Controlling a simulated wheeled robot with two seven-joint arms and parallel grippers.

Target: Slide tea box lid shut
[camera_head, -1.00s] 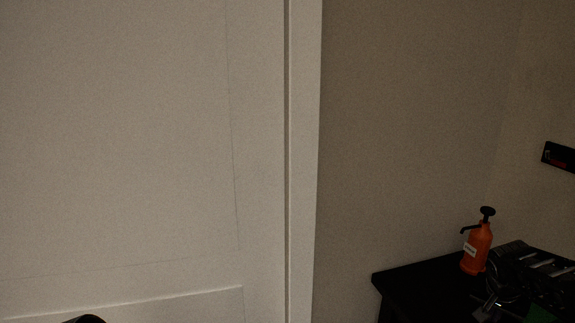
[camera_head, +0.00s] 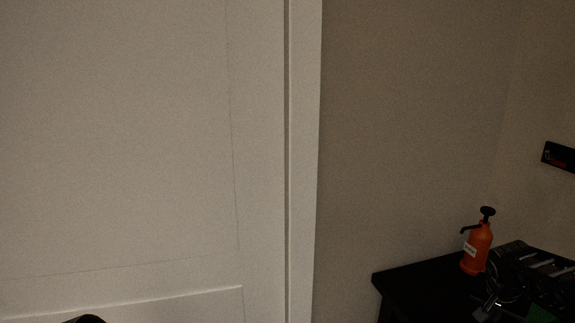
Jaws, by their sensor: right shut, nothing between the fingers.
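No tea box or lid can be made out in the head view. My right gripper (camera_head: 484,314) is at the lower right, over the black table, with my dark arm coming in from the right edge. Its fingers are small and dark in the picture; they are shut with nothing held. A dark rounded part at the bottom left edge seems to be mine, but my left gripper is out of view.
A black table (camera_head: 420,279) stands at the lower right. An orange pump sprayer (camera_head: 476,250) stands on it behind my right gripper. A green patch (camera_head: 541,314) shows at the bottom edge. A black wall-mounted bar (camera_head: 561,157) is at the right; a white panelled door (camera_head: 120,140) fills the left.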

